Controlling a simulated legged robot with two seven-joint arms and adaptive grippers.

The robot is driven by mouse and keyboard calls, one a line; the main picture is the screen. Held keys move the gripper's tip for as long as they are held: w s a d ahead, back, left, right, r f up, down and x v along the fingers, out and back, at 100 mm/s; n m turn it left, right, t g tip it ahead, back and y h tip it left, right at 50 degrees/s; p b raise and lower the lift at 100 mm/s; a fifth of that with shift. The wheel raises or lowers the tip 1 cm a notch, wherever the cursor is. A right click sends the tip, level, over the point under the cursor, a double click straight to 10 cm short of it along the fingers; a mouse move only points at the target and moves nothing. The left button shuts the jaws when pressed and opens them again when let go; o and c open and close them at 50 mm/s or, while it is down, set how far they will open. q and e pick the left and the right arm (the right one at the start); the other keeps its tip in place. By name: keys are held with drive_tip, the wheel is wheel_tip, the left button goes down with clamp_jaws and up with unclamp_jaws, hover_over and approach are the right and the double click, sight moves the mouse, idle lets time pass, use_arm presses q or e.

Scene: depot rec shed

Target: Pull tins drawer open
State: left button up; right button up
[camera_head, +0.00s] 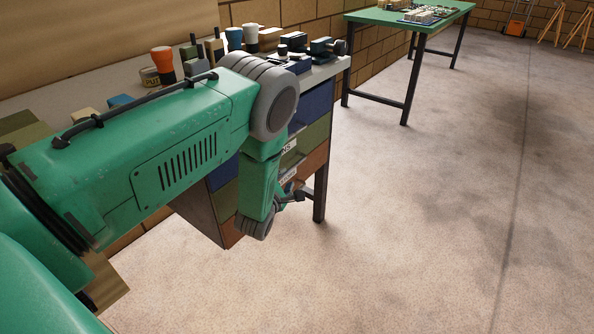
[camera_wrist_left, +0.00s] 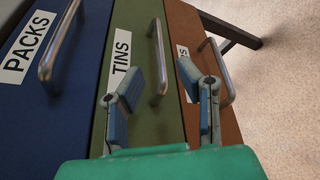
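The green tins drawer (camera_wrist_left: 140,30) has a white TINS label (camera_wrist_left: 121,58) and a metal bar handle (camera_wrist_left: 160,70). It sits between the blue PACKS drawer (camera_wrist_left: 80,90) and a brown drawer (camera_wrist_left: 185,28), and looks flush with them. In the head view its front (camera_head: 316,132) is partly behind my left arm. My left gripper (camera_wrist_left: 160,66) is open, its fingers either side of the tins handle in the wrist view. I cannot tell whether they touch it. The left gripper also shows in the head view (camera_head: 292,195), low at the drawer fronts. My right gripper is out of view.
The bench top (camera_head: 330,68) above the drawers carries cups, blocks and tools. The brown drawer's handle (camera_wrist_left: 221,75) is close to my right-hand finger. A bench leg (camera_head: 320,192) stands beside the gripper. A green table (camera_head: 440,20) stands farther back. The floor on the right is clear.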

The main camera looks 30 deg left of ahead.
sight(293, 167)
use_arm(q)
drive_tip(key=x, duration=0.2)
drive_tip(key=b+x, duration=0.1)
drive_tip(key=x, duration=0.2)
drive_tip(key=b+x, duration=0.1)
drive_tip(key=x, duration=0.1)
drive_tip(key=shift+w+a+f, duration=0.25)
drive_tip(key=shift+a+f, duration=0.05)
drive_tip(key=shift+a, duration=0.1)
drive_tip(key=shift+w, duration=0.45)
drive_tip(key=shift+d, duration=0.1)
clamp_jaws()
